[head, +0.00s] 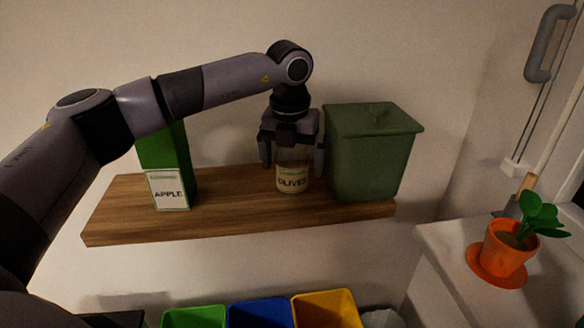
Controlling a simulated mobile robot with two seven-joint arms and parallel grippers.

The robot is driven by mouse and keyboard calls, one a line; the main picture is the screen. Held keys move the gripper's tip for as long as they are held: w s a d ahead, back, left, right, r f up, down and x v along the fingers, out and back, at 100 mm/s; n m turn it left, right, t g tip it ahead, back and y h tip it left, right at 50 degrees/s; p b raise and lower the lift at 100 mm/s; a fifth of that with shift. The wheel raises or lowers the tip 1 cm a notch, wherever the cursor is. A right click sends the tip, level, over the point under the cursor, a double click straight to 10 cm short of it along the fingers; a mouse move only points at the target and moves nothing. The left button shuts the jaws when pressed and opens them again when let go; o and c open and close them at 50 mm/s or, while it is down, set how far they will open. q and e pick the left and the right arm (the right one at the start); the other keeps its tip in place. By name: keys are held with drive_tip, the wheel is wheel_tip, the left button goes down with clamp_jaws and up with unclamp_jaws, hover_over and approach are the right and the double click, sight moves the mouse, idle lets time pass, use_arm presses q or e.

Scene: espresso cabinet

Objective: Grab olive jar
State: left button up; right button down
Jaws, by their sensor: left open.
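The olive jar (291,181), a clear jar with a cream label reading "OLIVES", stands upright on the wooden shelf (240,213). It is between the green apple carton and the green bin. My left gripper (292,160) reaches down from above, with its fingers on either side of the jar's upper part. The fingers are open, and the gripper body hides the jar's top. I cannot tell whether either finger touches the jar. My right gripper is not in view.
The apple carton (169,178) stands left of the jar, partly behind my arm. A green lidded bin (368,155) stands close on the right. Below are green (194,318), blue (260,315) and yellow (326,310) containers. A potted plant (505,250) sits on the white surface at right.

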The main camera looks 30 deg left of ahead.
use_arm(q)
drive_tip(key=c, duration=1.2)
drive_tip(key=shift+r, duration=0.1)
